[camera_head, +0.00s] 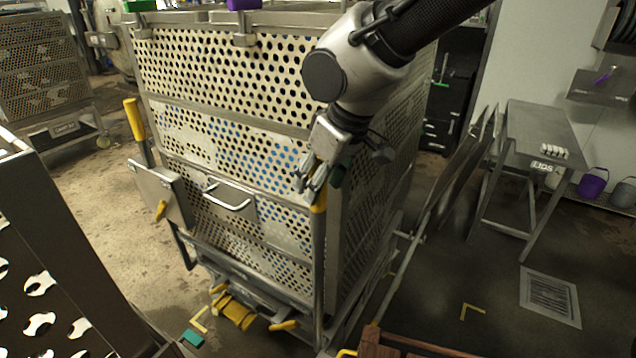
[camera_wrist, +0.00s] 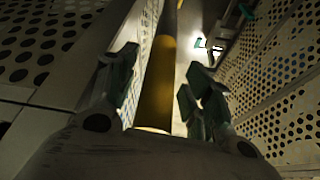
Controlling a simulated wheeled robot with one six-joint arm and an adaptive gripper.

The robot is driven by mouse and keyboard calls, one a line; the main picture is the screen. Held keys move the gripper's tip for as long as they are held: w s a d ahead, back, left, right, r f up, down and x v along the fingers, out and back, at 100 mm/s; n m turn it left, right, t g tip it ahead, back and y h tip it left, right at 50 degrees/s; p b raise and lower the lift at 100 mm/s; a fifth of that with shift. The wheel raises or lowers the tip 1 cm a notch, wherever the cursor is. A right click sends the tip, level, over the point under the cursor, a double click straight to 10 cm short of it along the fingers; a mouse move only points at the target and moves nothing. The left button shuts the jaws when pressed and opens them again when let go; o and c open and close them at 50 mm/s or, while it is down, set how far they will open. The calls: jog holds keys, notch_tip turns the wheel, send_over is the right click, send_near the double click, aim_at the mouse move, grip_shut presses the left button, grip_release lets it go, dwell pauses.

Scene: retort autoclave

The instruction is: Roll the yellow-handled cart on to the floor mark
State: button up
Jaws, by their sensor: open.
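The cart (camera_head: 225,75) is a tall cage of perforated metal panels with upright yellow-topped handles at its front. Its left yellow handle (camera_head: 134,118) is free. My gripper (camera_head: 314,184) is at the top of the right yellow handle (camera_head: 319,203). In the wrist view, that yellow handle (camera_wrist: 157,90) runs between the open fingers of my gripper (camera_wrist: 158,72), with a gap visible on the right; contact on the left is unclear. Yellow L-shaped floor marks lie at the right (camera_head: 472,311) and at the cart's lower left (camera_head: 200,322).
A metal side table (camera_head: 540,120) stands at the right, with a floor grate (camera_head: 550,296) in front. Another perforated cart (camera_head: 40,65) stands at the back left. A dark panel with cut-outs (camera_head: 60,260) fills the lower left. A brown edge (camera_head: 410,345) shows at the bottom.

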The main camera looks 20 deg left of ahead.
jog(key=shift+w+a+f, duration=0.15)
jog(key=shift+a+f, duration=0.05)
jog(key=shift+f, duration=0.45)
grip_shut()
